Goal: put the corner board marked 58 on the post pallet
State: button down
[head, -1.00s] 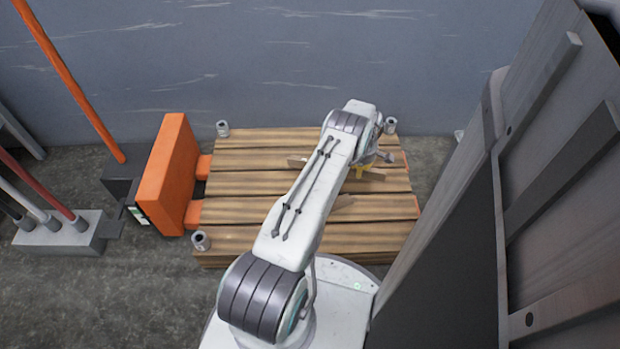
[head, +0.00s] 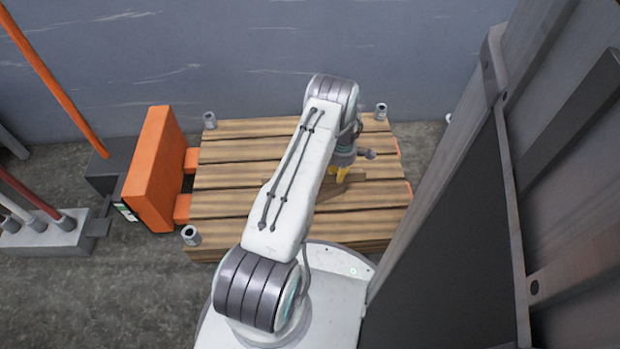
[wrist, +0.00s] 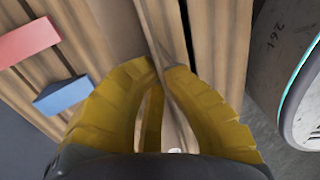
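The post pallet (head: 235,205) is a wooden slatted deck with short grey posts at corners, such as the back left one (head: 210,121). A brown corner board (head: 327,194) shows low over its right half, partly hidden by my arm. My gripper (head: 338,174) has yellow fingers pointing down at the board. In the wrist view the fingertips (wrist: 168,68) are close together with a thin brown board (wrist: 151,28) edge running between them, so the gripper looks shut on it. I cannot read a 58 on it, nor tell whether it touches the deck.
An orange pallet truck (head: 150,170) stands left of the pallet. A grey wall rises behind, and a tall dark ribbed panel (head: 450,240) stands close on the right. A red block (wrist: 28,42) and a blue block (wrist: 64,95) show in the wrist view. The deck's left half is clear.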

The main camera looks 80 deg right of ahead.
jog(key=w+d+f+b, duration=0.1)
jog(key=w+f, duration=0.1)
jog(key=w, duration=0.1)
jog(key=w+d+f+b, duration=0.1)
jog(key=w+f, duration=0.1)
jog(key=w, duration=0.1)
jog(key=w+d+f+b, duration=0.1)
jog(key=w+f+b, duration=0.1)
jog(key=w, duration=0.1)
jog(key=shift+d, duration=0.25)
jog(key=shift+f+b, duration=1.1)
jog(key=shift+f, duration=0.85)
jog(key=shift+f, duration=0.3)
jog(key=c, duration=1.4)
grip_release()
jog(key=r+p, duration=0.2)
jog(key=r, duration=0.4)
jog(key=r+p, duration=0.2)
jog(key=r, duration=0.4)
jog(key=shift+d+r+p, duration=0.2)
jog(key=shift+r+p, duration=0.1)
jog(key=shift+p, duration=0.1)
